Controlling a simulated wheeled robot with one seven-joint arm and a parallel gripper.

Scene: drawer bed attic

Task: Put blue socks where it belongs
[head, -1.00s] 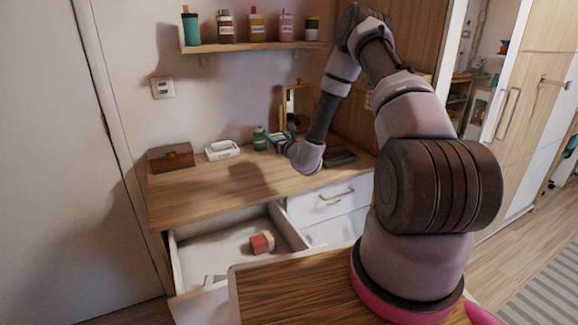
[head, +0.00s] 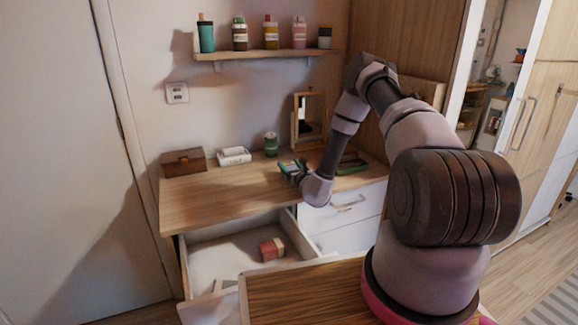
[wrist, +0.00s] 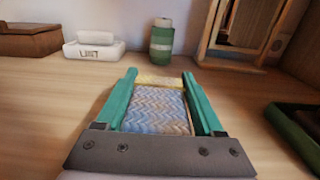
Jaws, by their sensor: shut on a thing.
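My gripper (wrist: 160,76) is shut on the blue socks (wrist: 157,110), a folded blue-and-white zigzag bundle with a yellow band at its far end. The bundle sits between the two green fingers. In the head view my gripper (head: 290,169) is over the right part of the wooden desk (head: 215,196), near its front edge; the socks are hard to make out there. Below the desk top, an open white drawer (head: 215,258) holds a red bundle with a pale end (head: 271,249), which may be socks.
A dark green tray (wrist: 297,128) is at the right.

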